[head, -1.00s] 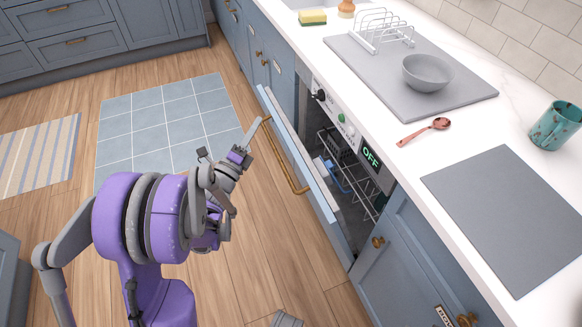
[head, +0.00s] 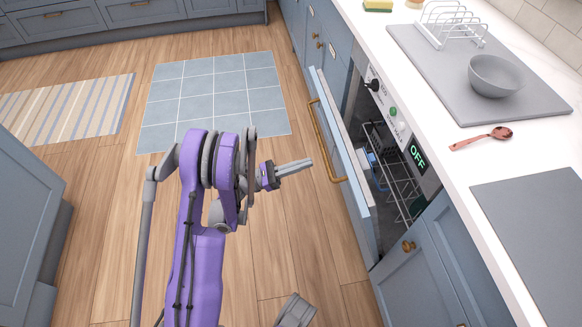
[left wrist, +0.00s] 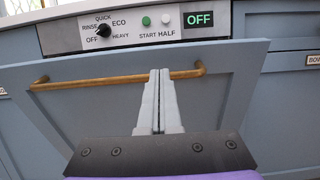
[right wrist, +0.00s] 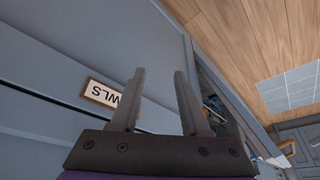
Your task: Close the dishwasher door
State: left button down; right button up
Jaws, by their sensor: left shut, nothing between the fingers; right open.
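The dishwasher door (head: 345,165) is blue with a brass bar handle (head: 325,145). It stands partly open, tilted out from the machine at its top, with the rack (head: 388,170) showing behind it. My left gripper (head: 311,163) is shut and empty, in front of the door and pointing at it near the handle. In the left wrist view its fingers (left wrist: 160,72) overlap the handle (left wrist: 110,80) and the door (left wrist: 90,115); contact cannot be told. My right gripper (right wrist: 159,73) is open and empty, in front of a blue cabinet front with a label (right wrist: 110,97).
The control panel (left wrist: 150,28) shows a lit OFF display (left wrist: 199,19). The counter above holds a grey bowl (head: 495,75), a copper spoon (head: 482,138) and a white dish rack (head: 450,25). The wooden floor (head: 300,215) left of the door is clear. A blue cabinet (head: 25,210) stands at the far left.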

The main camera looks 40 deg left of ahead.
aim_at(327, 160)
pick_arm(q)
jog(key=x, duration=0.7)
jog(key=shift+w+d+r, duration=0.15)
jog(key=shift+w+d, duration=0.05)
jog(key=shift+w, duration=0.05)
jog(key=shift+w, duration=0.1)
jog(key=shift+g+y, duration=0.6)
jog(key=shift+g, duration=0.1)
jog(key=p+x, duration=0.1)
jog(key=x, duration=0.1)
jog(key=r+p+x, duration=0.1)
jog(key=x, duration=0.2)
jog(key=p+x, duration=0.1)
jog(key=x, duration=0.2)
jog(key=shift+r, duration=0.35)
jog(key=w+d+g+y+p, duration=0.1)
jog(key=w+d+p, duration=0.1)
jog(key=w+d, duration=0.3)
jog(key=shift+w+r+y, duration=0.3)
jog(key=shift+w+r, duration=0.15)
jog(key=shift+w, duration=0.05)
jog(key=shift+d, duration=0.1)
jog(key=shift+s, duration=0.1)
